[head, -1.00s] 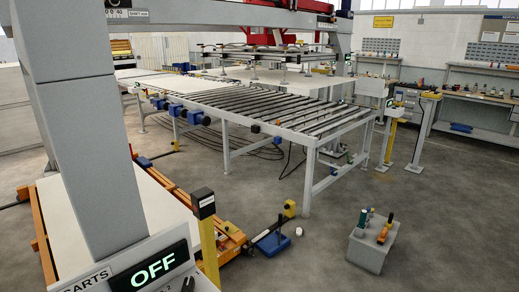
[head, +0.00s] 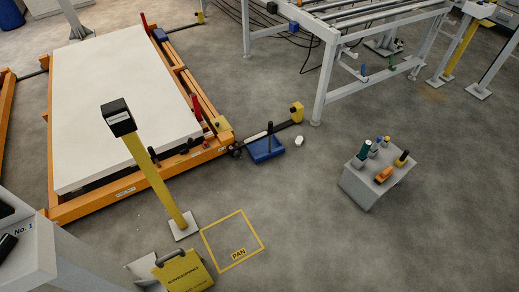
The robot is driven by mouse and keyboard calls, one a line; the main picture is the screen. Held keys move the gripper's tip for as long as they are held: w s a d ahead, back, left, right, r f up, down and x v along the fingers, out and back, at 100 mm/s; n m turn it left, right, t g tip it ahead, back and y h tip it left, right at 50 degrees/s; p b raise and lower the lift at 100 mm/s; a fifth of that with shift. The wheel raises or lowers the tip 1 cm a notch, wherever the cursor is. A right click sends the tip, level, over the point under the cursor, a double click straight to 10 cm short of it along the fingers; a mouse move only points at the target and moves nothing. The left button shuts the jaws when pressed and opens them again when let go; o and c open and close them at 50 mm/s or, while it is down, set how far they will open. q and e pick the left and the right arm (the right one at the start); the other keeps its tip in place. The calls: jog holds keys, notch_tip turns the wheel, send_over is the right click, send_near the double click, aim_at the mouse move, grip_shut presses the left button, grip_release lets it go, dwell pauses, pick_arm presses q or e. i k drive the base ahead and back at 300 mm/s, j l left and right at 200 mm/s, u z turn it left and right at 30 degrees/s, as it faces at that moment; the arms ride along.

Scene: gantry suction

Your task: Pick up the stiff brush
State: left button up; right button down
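I cannot tell for certain which thing is the stiff brush. A grey box (head: 372,190) stands on the floor at the right with several small items on top. Among them are a dark green bottle-like item (head: 365,149), an orange block-like item (head: 384,174) and a black upright item on a yellow base (head: 402,158). A blue dustpan-like tray (head: 264,150) with a dark upright handle (head: 269,134) lies on the floor near the middle. Neither of my grippers is in view.
An orange-framed cart (head: 110,197) carries a white slab (head: 125,100) at the left. A yellow floor outline marked PAN (head: 233,240) is empty. A yellow folding sign (head: 184,271) is at the bottom. Open floor surrounds the grey box.

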aim_at(384, 175)
jog(key=i+l, duration=0.1)
jog(key=l, duration=0.15)
jog(key=z, duration=1.25)
jog(key=i, duration=0.55)
jog(key=i+j+z, duration=0.1)
jog(key=i, duration=0.45)
